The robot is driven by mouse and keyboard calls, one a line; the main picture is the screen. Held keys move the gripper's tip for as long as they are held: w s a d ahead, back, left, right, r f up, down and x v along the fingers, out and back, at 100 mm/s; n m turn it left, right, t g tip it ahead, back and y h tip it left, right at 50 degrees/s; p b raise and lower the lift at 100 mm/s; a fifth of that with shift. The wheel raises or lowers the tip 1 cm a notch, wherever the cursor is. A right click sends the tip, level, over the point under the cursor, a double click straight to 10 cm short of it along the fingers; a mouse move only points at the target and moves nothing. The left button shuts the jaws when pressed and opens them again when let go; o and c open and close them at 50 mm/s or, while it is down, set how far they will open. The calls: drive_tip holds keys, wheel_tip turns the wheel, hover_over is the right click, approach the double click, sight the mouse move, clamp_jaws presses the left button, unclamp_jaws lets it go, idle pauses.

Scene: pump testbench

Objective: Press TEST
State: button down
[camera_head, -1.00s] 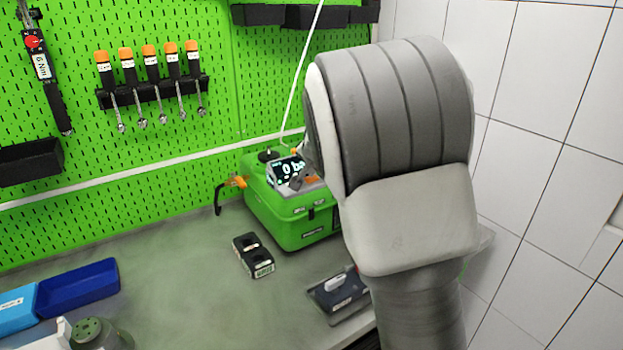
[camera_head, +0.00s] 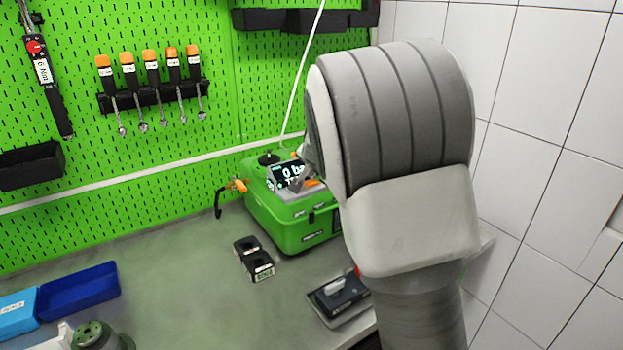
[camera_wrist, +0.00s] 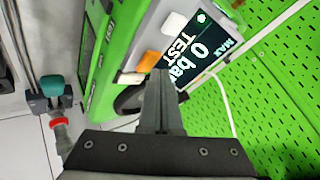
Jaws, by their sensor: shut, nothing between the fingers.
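The green pump tester (camera_head: 290,218) stands on the bench against the pegboard. Its tilted display (camera_head: 288,175) reads "0 ba" in the head view, partly cut off by my arm. In the wrist view the display (camera_wrist: 190,50) shows "0 bar", "TEST" and "MAX". An orange button (camera_wrist: 148,60) and a white button (camera_wrist: 172,24) sit on the panel beside the display. My gripper (camera_wrist: 160,76) is shut and empty, its fingertips over the panel near the orange button and the "TEST" text. I cannot tell whether they touch. In the head view my arm hides part of the tester.
A black two-part block (camera_head: 254,258) and a dark device with a light handle (camera_head: 338,294) lie on the bench in front of the tester. Blue bins (camera_head: 80,290) stand at the left. A hose with an orange fitting (camera_head: 238,185) hangs at the tester's left. The white tiled wall (camera_head: 545,150) is at right.

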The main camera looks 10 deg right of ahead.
sight(311, 184)
drive_tip(key=shift+r, duration=0.3)
wheel_tip(311, 184, up, 5)
drive_tip(key=p, duration=0.4)
drive_tip(key=shift+p, duration=0.4)
idle(0.3)
drive_tip(key=s+r+n+g+y, duration=0.1)
drive_tip(key=s+r+n, duration=0.2)
drive_tip(key=s, duration=0.8)
drive_tip(key=s+r+n+g+y, duration=0.1)
drive_tip(key=s+r+n, duration=0.15)
drive_tip(key=s, duration=0.85)
drive_tip(key=s+f+n+g+h, duration=0.1)
drive_tip(key=s+n, duration=0.3)
drive_tip(key=s, duration=1.4)
drive_tip(key=shift+d+f+g+h, duration=0.15)
drive_tip(key=shift+f+g+h, duration=0.15)
drive_tip(key=shift+f, duration=0.4)
